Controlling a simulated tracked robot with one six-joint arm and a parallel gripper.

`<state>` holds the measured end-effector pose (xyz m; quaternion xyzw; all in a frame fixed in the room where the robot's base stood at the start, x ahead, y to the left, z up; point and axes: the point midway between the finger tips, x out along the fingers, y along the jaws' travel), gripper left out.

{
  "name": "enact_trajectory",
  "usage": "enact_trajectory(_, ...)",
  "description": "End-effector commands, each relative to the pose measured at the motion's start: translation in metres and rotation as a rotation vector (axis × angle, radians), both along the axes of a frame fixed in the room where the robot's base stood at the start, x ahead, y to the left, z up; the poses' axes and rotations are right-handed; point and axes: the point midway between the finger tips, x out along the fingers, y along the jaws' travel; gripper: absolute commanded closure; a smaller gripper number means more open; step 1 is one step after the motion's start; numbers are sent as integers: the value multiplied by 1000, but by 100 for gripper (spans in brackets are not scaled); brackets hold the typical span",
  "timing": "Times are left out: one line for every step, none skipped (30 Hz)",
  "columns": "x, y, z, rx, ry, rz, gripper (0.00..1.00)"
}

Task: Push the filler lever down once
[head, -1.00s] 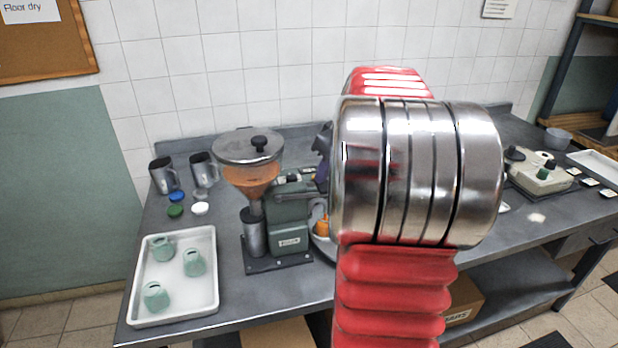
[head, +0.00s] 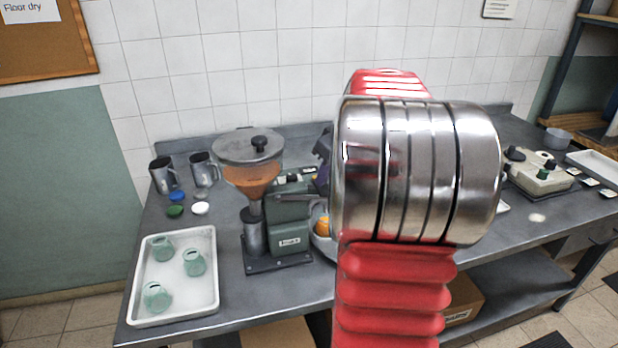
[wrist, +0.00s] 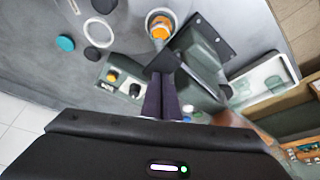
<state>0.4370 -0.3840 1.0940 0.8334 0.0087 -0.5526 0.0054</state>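The filler (head: 290,222) is a grey-green machine on a dark base plate, with a lidded hopper (head: 253,172) of orange contents. A grey arm, which seems to be its lever (head: 300,198), runs from its top to the right; its far end is hidden by my arm. My gripper (head: 322,160) is mostly hidden there, with a dark purple part showing above and right of the filler. In the wrist view its two purple fingers (wrist: 162,82) are close together, with nothing clearly held. A dark piece (wrist: 163,62) lies at their tips; I cannot tell whether they touch.
A white tray (head: 207,300) with green jars (head: 194,262) stands at the left front. Mugs (head: 163,174) and coloured lids (head: 175,211) stand behind it. A pale bowl (head: 322,246) with something orange sits right of the filler. A beige device (head: 541,174) stands farther right.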

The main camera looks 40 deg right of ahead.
Motion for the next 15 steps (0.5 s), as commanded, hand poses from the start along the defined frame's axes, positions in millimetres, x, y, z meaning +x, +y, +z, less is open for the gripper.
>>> enact_trajectory(0, 0, 1, 0, 1, 0, 100)
enact_trajectory(0, -1, 3, -1, 1, 0, 100)
enact_trajectory(0, -1, 5, -1, 1, 0, 100)
enact_trajectory(0, -1, 6, -1, 1, 0, 100)
enact_trajectory(0, -1, 8, -1, 1, 0, 100)
enact_trajectory(0, -1, 10, -1, 1, 0, 100)
enact_trajectory(0, -1, 11, -1, 1, 0, 100)
enact_trajectory(0, -1, 13, -1, 1, 0, 100)
enact_trajectory(0, -1, 15, -1, 1, 0, 100)
enact_trajectory(0, -1, 17, -1, 1, 0, 100)
enact_trajectory(0, -1, 18, -1, 0, 0, 100)
enact_trajectory(0, -1, 20, -1, 0, 0, 100)
enact_trajectory(0, -1, 21, -2, 0, -1, 100)
enact_trajectory(0, -1, 23, -1, 0, 0, 100)
enact_trajectory(0, -1, 25, -1, 1, 0, 100)
